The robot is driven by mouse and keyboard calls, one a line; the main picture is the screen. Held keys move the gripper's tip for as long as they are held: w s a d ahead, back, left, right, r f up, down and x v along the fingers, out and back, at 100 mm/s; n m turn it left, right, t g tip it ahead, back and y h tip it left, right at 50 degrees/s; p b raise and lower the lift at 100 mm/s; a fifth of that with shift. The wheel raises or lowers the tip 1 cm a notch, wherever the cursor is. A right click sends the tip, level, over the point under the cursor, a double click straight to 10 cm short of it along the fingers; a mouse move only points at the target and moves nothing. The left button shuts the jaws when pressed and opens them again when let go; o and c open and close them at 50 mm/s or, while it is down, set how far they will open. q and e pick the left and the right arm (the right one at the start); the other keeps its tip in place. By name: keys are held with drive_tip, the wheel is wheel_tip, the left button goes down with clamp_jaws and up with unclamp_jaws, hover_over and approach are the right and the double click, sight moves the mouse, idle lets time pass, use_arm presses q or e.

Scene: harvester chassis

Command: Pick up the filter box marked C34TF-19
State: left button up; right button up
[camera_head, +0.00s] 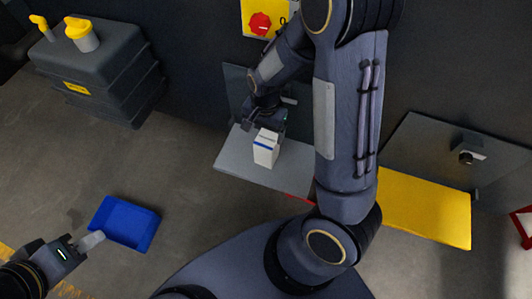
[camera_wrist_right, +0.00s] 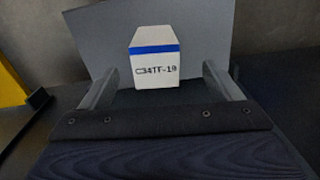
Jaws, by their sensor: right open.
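The filter box (camera_head: 266,148) is white with a blue stripe and stands on a grey shelf. In the right wrist view the box (camera_wrist_right: 156,58) shows the marking C34TF-19 on the face toward me. My right gripper (camera_wrist_right: 160,70) is open, with one finger on either side of the box in that view and a visible gap on both sides. In the head view my right gripper (camera_head: 265,118) is right by the far side of the box. My left gripper (camera_head: 90,241) is at the lower left, away from the box; its finger spacing is unclear.
The grey shelf (camera_head: 235,160) has a panel behind it. A yellow shelf (camera_head: 430,208) lies to the right, beyond my right arm. A blue bin (camera_head: 125,222) is on the floor near my left gripper. A dark tank (camera_head: 100,65) stands at upper left, and a red knob (camera_head: 260,23) at top.

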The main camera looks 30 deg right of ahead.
sight(267, 144)
drive_tip(key=shift+w+d+f+h, duration=0.15)
drive_tip(key=shift+w+d+f, duration=0.1)
drive_tip(key=shift+f, duration=0.4)
drive_tip(key=shift+w+d+f+h, duration=0.15)
drive_tip(key=shift+w+d+f, duration=0.1)
drive_tip(key=shift+f, duration=0.35)
drive_tip(key=f, duration=0.4)
drive_tip(key=f+b, duration=0.1)
drive_tip(key=f, duration=0.2)
drive_tip(key=shift+s+d, duration=0.25)
drive_tip(key=c, duration=1.4)
drive_tip(key=shift+r, duration=0.1)
